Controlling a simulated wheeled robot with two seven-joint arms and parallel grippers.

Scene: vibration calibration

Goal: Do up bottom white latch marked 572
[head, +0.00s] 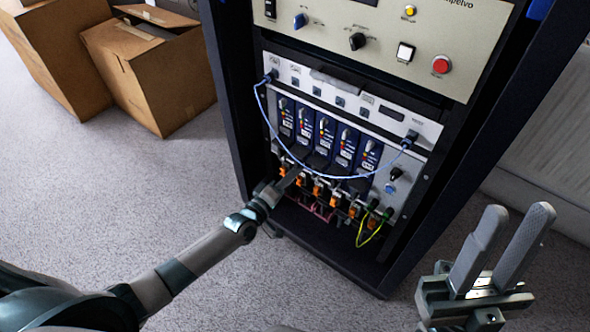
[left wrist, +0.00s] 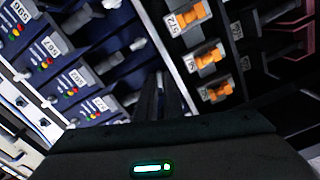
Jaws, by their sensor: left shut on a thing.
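A rack unit holds a row of blue modules (head: 323,133) with white labels. Orange-handled parts (head: 299,182) line its foot. In the left wrist view, a tag reading 572 (left wrist: 184,19) sits beside an orange part (left wrist: 202,11); a few module labels show there too. A small white stub (left wrist: 139,43) shows near the modules' lower ends. I cannot tell which part is the bottom white latch. My left gripper (head: 290,178) reaches the modules' foot, shut on a part hidden by its fingers (left wrist: 157,88). My right gripper (head: 517,214) is open and empty, away from the rack.
A blue cable (head: 297,160) loops across the module fronts. A yellow-green cable (head: 366,235) hangs at the lower right. The beige panel above (head: 385,35) has knobs and a red button (head: 441,64). Cardboard boxes (head: 150,75) stand at the left.

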